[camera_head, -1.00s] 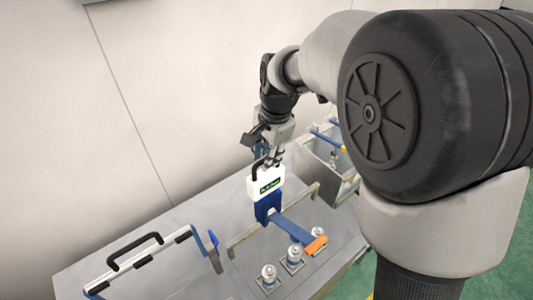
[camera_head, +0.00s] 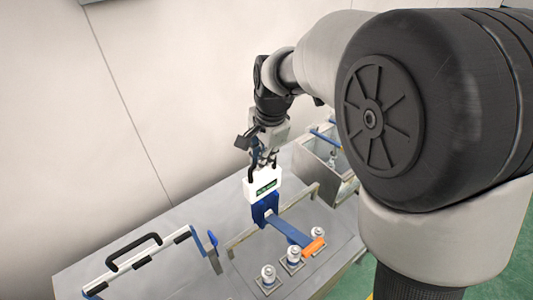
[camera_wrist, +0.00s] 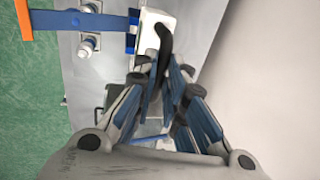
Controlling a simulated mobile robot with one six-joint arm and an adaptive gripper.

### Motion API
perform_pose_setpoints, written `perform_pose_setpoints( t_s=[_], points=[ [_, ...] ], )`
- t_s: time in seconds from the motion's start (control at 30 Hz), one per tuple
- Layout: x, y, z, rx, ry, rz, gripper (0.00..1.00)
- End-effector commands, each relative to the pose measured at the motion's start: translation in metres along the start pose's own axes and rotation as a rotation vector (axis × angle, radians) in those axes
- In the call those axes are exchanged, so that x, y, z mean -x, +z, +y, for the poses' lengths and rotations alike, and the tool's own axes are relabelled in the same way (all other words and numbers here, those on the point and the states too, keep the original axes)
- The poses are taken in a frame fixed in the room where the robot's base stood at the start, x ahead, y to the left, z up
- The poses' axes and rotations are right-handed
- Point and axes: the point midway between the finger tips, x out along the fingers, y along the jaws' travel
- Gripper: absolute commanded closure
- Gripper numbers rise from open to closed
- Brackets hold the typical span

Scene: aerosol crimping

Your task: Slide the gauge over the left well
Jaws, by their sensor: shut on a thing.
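The gauge (camera_head: 263,186) is a white box with a green display and a black handle on a blue carriage. Its blue arm (camera_head: 290,230) ends in an orange tip (camera_head: 314,246), between the middle can and the right can in the picture. My gripper (camera_head: 262,162) is shut on the gauge's black handle. The wrist view shows my fingers (camera_wrist: 165,72) at the handle (camera_wrist: 164,45) and the white box (camera_wrist: 148,35) beyond. The left well (camera_head: 268,286) holds a white-topped can (camera_head: 268,273), clear of the arm.
A middle can (camera_head: 293,255) and a right can (camera_head: 318,234) stand in the other wells. A metal rail (camera_head: 240,238) runs behind them. A frame with a black handle (camera_head: 133,250) stands at the left. A metal tub (camera_head: 325,155) is at the back right.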

Motion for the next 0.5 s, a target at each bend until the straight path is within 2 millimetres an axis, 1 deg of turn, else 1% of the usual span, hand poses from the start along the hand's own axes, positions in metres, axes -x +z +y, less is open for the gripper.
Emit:
perform_pose_setpoints(
  t_s=[0.03, 0.2, 0.33, 0.4, 0.5],
  points=[
    [0.000, 0.016, 0.000, 0.005, 0.001, -0.007, 1.00],
    [0.000, 0.063, 0.000, 0.006, 0.000, -0.008, 1.00],
    [0.001, 0.087, 0.000, 0.005, 0.000, -0.006, 1.00],
    [0.001, 0.094, 0.000, 0.002, 0.000, -0.006, 1.00],
    [0.000, 0.098, 0.000, 0.000, 0.000, -0.006, 1.00]
  ],
)
